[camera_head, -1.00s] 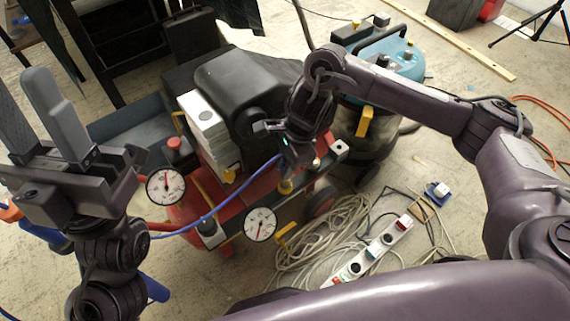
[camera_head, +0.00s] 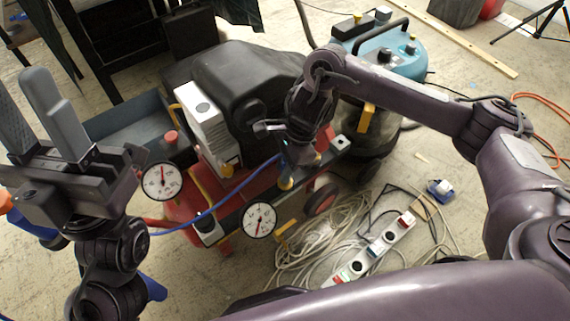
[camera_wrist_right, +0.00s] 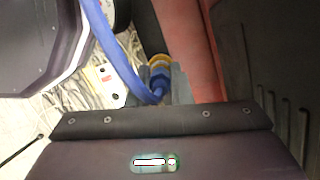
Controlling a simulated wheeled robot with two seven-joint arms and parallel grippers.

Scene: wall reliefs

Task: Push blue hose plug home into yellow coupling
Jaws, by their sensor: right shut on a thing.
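My right gripper (camera_head: 287,166) is over the front of the red compressor, its jaws shut on the blue hose plug (camera_wrist_right: 159,88). The blue hose (camera_head: 215,207) bends away from the plug to the left and also crosses the right wrist view (camera_wrist_right: 102,40). The yellow coupling (camera_head: 286,184) is just below the gripper; in the right wrist view it shows as a yellow ring (camera_wrist_right: 158,63) in line with the plug's end. Plug and coupling look close or touching; the fingers hide how deep the plug sits. My left gripper (camera_head: 31,95) is raised at the left, open and empty.
Two round gauges (camera_head: 163,181) (camera_head: 259,219) stand on the compressor's front near the hose. A coiled cable (camera_head: 318,240) and a power strip (camera_head: 378,250) lie on the floor. A teal vacuum (camera_head: 395,60) stands behind my right arm.

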